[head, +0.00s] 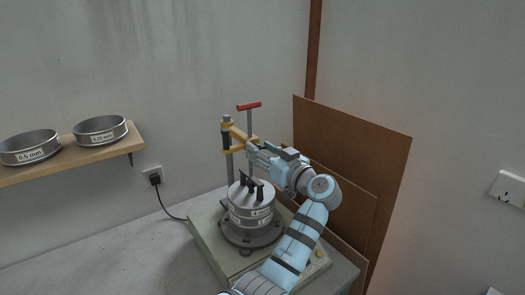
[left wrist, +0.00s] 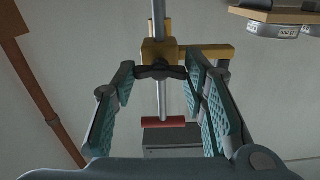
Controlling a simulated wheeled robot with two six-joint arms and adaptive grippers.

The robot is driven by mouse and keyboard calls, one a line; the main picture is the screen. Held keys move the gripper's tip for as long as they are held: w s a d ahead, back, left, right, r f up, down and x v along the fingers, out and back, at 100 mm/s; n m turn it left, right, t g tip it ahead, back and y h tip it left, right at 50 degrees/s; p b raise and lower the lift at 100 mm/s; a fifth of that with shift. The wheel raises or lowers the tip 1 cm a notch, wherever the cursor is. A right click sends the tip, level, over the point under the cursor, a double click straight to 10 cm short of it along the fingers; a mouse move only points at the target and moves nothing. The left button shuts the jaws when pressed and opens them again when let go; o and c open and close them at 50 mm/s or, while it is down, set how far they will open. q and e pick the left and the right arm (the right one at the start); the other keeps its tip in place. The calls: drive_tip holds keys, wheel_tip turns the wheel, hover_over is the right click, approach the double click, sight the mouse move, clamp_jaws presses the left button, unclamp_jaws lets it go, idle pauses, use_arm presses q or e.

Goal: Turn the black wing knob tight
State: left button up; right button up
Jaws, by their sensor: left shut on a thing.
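The black wing knob (left wrist: 160,72) sits on the yellow clamp block (left wrist: 157,50) in the left wrist view, its wings spread crosswise. My left gripper (left wrist: 160,75) has its teal-padded fingers on either side of the knob, shut on its wing ends. In the head view my left gripper (head: 252,150) reaches the yellow clamp (head: 238,134) from the right and hides the knob. A rod with a red crossbar handle (head: 249,106) passes by the clamp; the handle also shows in the left wrist view (left wrist: 164,125). My right gripper is not in view.
Below the clamp, a sieve stack (head: 248,205) with a black-handled lid stands on a pale machine base (head: 208,240). Brown boards (head: 352,140) lean at the right. A wooden shelf (head: 70,155) holds two sieves at the left. The bench's left part is clear.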

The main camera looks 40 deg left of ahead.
use_arm(q)
drive_tip(key=shift+m, duration=0.3)
drive_tip(key=shift+m+p, duration=2.45)
drive_tip(key=shift+m, duration=5.95)
